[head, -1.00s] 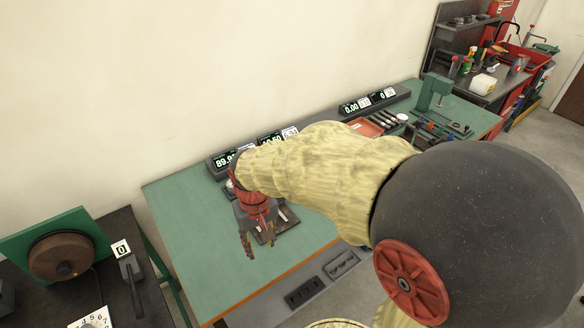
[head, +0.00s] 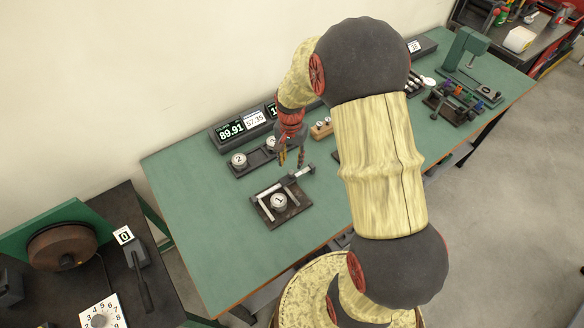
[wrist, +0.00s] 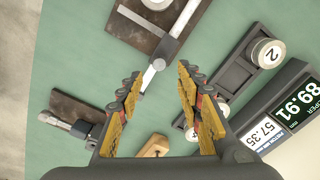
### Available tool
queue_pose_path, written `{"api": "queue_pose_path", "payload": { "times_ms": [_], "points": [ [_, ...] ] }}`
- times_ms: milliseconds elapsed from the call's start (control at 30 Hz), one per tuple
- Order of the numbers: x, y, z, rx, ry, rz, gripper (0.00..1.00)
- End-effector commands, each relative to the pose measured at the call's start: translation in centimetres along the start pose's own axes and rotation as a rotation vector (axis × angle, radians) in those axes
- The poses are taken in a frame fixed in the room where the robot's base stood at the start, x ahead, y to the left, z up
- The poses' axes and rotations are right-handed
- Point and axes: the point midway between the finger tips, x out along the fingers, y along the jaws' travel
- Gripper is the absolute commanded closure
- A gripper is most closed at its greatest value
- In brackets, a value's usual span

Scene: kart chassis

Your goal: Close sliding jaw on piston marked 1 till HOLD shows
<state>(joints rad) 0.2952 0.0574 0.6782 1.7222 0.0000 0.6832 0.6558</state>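The right bar, seemingly the sliding jaw (head: 296,194), appears close to the piston; contact cannot be told. A rod with a grey end (head: 302,171) runs from the fixture's back right. My gripper (head: 292,160) is open and empty, behind and above that rod; the fingers are spread in the wrist view (wrist: 158,76). No HOLD is readable.
The piston marked 2 (head: 238,160) stands on a dark holder behind the fixture. Displays (head: 231,132) behind read 89.91 and 57.35. A wooden block (head: 321,129) and a second fixture (wrist: 75,118) are nearby. Bench left of the fixture is clear.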

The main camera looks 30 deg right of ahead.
Motion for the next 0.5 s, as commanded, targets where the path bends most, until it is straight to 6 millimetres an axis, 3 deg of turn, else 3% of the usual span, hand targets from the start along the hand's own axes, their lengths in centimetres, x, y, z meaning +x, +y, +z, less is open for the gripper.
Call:
{"api": "queue_pose_path", "payload": {
  "times_ms": [233, 500],
  "points": [
    [4.1, 0.1, 0.1, -0.002, -0.003, 0.002, 0.64],
    [6.0, 0.0, 0.0, -0.002, -0.001, 0.001, 0.64]
  ]
}}
